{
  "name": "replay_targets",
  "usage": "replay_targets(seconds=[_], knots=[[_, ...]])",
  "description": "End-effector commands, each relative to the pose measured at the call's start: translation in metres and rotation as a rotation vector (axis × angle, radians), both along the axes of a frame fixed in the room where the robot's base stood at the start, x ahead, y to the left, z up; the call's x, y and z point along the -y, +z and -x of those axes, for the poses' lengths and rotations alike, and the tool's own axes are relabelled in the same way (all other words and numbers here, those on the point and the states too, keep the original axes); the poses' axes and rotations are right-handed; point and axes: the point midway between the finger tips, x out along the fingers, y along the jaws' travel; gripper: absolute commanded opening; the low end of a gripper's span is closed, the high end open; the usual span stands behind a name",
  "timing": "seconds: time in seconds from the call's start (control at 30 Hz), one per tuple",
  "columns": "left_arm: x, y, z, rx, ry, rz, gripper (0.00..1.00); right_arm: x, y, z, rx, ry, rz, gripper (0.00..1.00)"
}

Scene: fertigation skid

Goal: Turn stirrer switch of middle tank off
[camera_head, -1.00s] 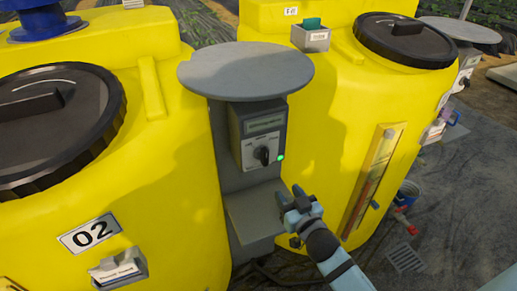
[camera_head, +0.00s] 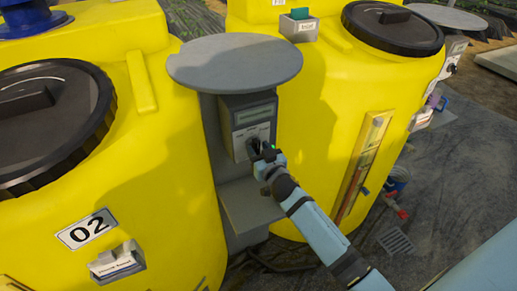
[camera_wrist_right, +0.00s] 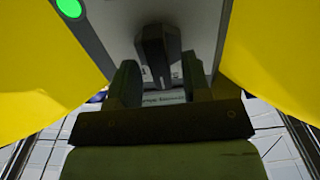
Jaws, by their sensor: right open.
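The stirrer switch box (camera_head: 248,118) is grey and stands under a round grey cover between the yellow tank marked 02 (camera_head: 160,190) and another yellow tank (camera_head: 310,110). My right gripper (camera_head: 260,158) is in front of the box and partly hides its dark knob. In the right wrist view the black knob (camera_wrist_right: 155,50) shows beyond and between the open fingertips of my right gripper (camera_wrist_right: 160,85). Contact cannot be told. A green lamp (camera_wrist_right: 68,6) on the box is lit. My left gripper is not in view.
The round grey cover (camera_head: 235,60) overhangs the box. A grey shelf (camera_head: 248,208) sits below it. A level gauge (camera_head: 362,165) is on the right tank, to the right of my arm. Open ground (camera_head: 455,170) lies to the right.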

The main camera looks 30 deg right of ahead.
Motion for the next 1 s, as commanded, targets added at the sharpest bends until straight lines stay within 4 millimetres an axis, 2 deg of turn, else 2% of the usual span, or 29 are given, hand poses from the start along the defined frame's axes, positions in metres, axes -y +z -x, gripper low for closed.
replay_targets(seconds=[0.3,0.37,0.5,0.77,1.0], knots=[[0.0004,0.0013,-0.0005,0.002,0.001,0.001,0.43,0.0,0.0003,-0.0031,0.001,0.0,0.0,0.44],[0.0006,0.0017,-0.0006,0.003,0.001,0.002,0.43,0.0,0.0003,-0.0031,0.001,0.0,0.0,0.33],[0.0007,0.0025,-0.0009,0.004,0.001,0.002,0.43,0.0,0.0002,-0.003,0.001,0.001,0.0,0.0],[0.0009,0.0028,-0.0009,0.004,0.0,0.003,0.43,-0.0002,0.0002,-0.0028,-0.001,0.0,0.013,0.0],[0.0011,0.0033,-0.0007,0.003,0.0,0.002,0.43,-0.0008,0.0002,-0.0029,-0.005,0.0,0.105,0.0]])
